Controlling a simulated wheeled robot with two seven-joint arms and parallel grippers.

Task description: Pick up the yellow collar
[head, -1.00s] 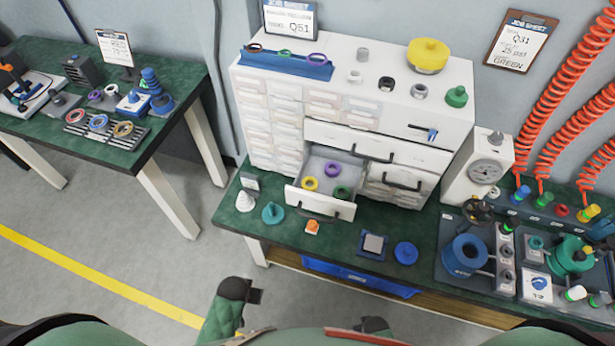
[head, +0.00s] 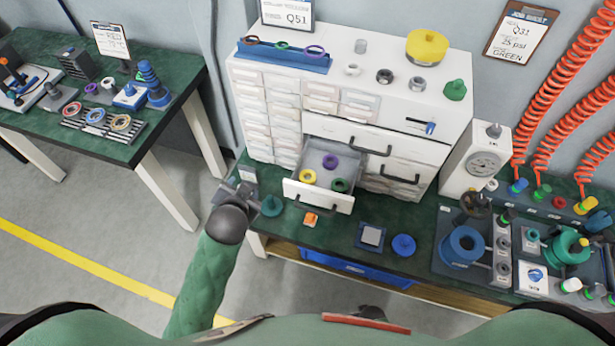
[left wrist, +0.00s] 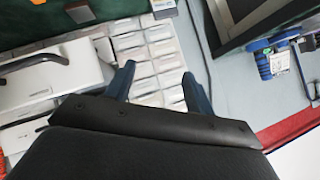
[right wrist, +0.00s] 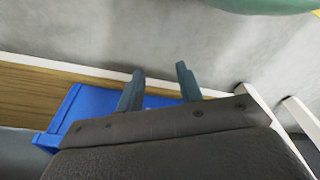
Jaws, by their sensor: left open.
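The yellow collar (head: 308,176) lies in the open drawer (head: 318,196) of the white cabinet, near the drawer's left front. A purple collar (head: 330,161) and a green collar (head: 340,185) lie in the same drawer. My left gripper (head: 236,190) is left of the drawer, above the bench's left edge, apart from the collar. In the left wrist view its fingers (left wrist: 158,76) are apart and empty, with small cabinet drawers beyond. My right gripper (right wrist: 160,74) shows only in its wrist view, fingers apart and empty, near a blue bin (right wrist: 75,118). The yellow collar is not seen in either wrist view.
A teal cone part (head: 271,206) and an orange part (head: 311,219) stand on the bench near the drawer. A drawer handle (head: 315,206) sticks out in front. A blue disc (head: 403,245) and a grey-topped square block (head: 371,236) lie to the right.

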